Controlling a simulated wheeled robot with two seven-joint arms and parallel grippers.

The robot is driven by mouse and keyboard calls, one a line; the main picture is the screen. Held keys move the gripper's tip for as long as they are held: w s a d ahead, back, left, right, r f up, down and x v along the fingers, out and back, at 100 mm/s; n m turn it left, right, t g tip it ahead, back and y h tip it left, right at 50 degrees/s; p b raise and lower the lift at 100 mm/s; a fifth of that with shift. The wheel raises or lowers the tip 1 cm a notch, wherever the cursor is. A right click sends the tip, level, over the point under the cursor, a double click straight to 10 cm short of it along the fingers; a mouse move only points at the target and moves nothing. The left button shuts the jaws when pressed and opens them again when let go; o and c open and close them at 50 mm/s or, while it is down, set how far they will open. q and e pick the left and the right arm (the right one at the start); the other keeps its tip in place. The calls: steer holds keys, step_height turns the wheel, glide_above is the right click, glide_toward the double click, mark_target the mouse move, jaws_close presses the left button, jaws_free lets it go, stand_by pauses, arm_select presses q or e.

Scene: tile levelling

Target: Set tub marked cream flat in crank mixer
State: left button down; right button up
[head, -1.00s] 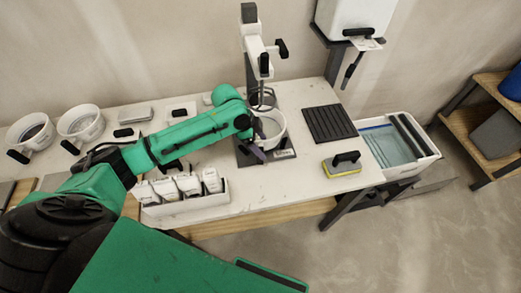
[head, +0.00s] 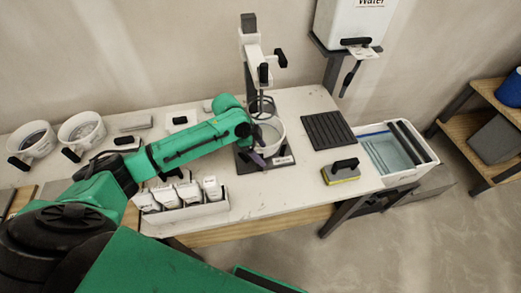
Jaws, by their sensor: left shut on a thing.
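The crank mixer (head: 250,50) stands at the back of the bench, with a white column, black grips and a wire whisk (head: 262,104) hanging down. A white tub (head: 272,136) is below the whisk, over the mixer's dark base plate (head: 282,161). The tub looks close to upright; I cannot tell whether its bottom rests fully on the plate. No cream mark is readable on it. My left gripper (head: 252,156) is at the tub's near left side, shut on the tub, with its fingers partly hidden by my wrist. My right gripper is not in view.
Two white tubs (head: 83,131) with black handles stand at the left. A white rack of packets (head: 187,214) is at the front edge. A black ribbed mat (head: 327,130), a sponge float (head: 341,172) and a water basin (head: 397,150) are to the right. A water tank (head: 353,22) hangs behind.

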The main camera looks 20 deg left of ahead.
arm_select(q)
steer(key=shift+w+f+b, duration=0.1)
steer(key=shift+f+b, duration=0.3)
steer(key=shift+f, duration=0.4)
stand_by(0.6)
steer(key=shift+f, duration=0.15)
steer(key=shift+c, duration=0.5)
jaws_free()
steer(key=shift+o, duration=0.5)
steer(key=shift+s+f, duration=0.15)
steer(key=shift+s, duration=0.05)
